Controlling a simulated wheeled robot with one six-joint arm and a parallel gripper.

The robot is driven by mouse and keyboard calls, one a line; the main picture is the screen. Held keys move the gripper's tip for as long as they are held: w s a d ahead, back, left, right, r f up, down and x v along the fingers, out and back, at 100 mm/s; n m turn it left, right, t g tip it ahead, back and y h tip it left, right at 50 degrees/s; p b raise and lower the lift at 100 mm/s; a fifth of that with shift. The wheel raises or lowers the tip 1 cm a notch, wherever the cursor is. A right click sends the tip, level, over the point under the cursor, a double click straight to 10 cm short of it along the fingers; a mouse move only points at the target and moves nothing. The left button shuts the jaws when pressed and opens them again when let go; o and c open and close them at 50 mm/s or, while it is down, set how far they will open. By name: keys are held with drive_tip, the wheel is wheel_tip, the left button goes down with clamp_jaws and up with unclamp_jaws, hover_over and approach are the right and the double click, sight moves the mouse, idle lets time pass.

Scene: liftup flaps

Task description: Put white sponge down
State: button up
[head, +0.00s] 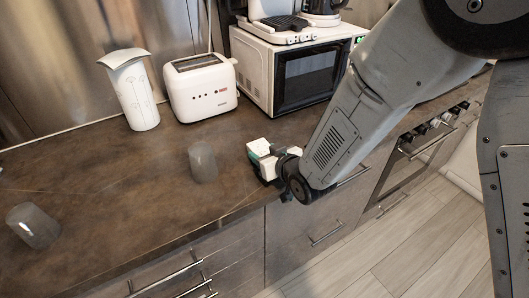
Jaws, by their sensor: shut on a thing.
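A small white block, which looks like the white sponge (259,148), shows at the end of my gripper (269,164). My gripper is low over the front edge of the brown countertop (120,205), right of an upright glass. It is shut on the sponge. The fingers are small in the head view and partly hidden by my wrist. I cannot tell whether the sponge touches the counter.
An upright glass (203,162) stands just left of my gripper. The counter between the glasses is clear.

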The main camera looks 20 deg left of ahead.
drive_tip(key=o, duration=1)
drive_tip(key=shift+a+f, duration=0.1)
drive_tip(key=shift+r, duration=0.2)
drive_tip(key=v, duration=1.2)
